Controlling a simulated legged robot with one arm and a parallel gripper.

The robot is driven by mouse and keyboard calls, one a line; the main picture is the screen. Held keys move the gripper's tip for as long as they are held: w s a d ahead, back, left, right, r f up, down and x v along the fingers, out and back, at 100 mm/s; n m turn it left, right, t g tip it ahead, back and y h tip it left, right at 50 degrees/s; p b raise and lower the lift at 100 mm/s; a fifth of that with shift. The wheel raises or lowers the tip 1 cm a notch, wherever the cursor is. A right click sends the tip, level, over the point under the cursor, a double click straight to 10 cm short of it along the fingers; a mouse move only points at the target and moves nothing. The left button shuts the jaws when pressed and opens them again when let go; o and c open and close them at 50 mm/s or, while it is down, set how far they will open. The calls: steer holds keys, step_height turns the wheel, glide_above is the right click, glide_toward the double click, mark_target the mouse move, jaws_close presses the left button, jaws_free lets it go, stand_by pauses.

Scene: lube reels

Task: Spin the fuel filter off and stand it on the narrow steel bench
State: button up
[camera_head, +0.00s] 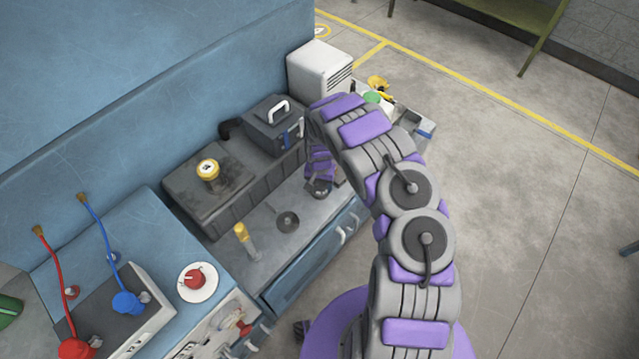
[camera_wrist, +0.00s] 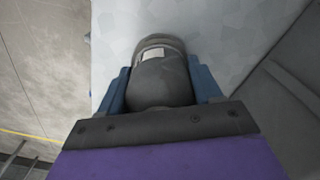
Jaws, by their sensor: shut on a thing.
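My gripper (camera_head: 321,182) is at the right part of the grey worktop, low over its surface. In the wrist view my gripper (camera_wrist: 165,90) has its blue fingers on both sides of a dark grey cylinder with a pale label, which I take for the fuel filter (camera_wrist: 162,82). The filter (camera_head: 320,190) shows only as a small dark shape under my gripper in the head view. I cannot tell whether it touches the surface below. The narrow grey steel worktop (camera_head: 262,240), possibly the bench, runs along a dark block. A dark round disc (camera_head: 288,221) lies on it.
A yellow-topped tool (camera_head: 243,236) stands left of the disc. The dark block (camera_head: 222,190) carries a yellow cap (camera_head: 208,169). A dark box with a white handle (camera_head: 274,122) and a white vented unit (camera_head: 320,70) stand behind my arm. Open floor lies right.

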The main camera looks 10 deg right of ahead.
steer(key=shift+w+r+p, duration=0.1)
steer(key=shift+r+p, duration=0.05)
steer(key=shift+p, duration=0.15)
steer(key=shift+n+p, duration=1.65)
steer(key=shift+n, duration=0.05)
steer(key=shift+n+p, duration=0.6)
steer(key=shift+n, duration=0.3)
steer(key=shift+n+p, duration=0.6)
steer(key=shift+p, duration=0.15)
steer(key=n+p, duration=0.2)
steer(key=shift+n, duration=0.4)
steer(key=shift+d+f+n+p, duration=0.1)
steer(key=shift+f+n+p, duration=0.15)
steer(key=shift+n, duration=0.25)
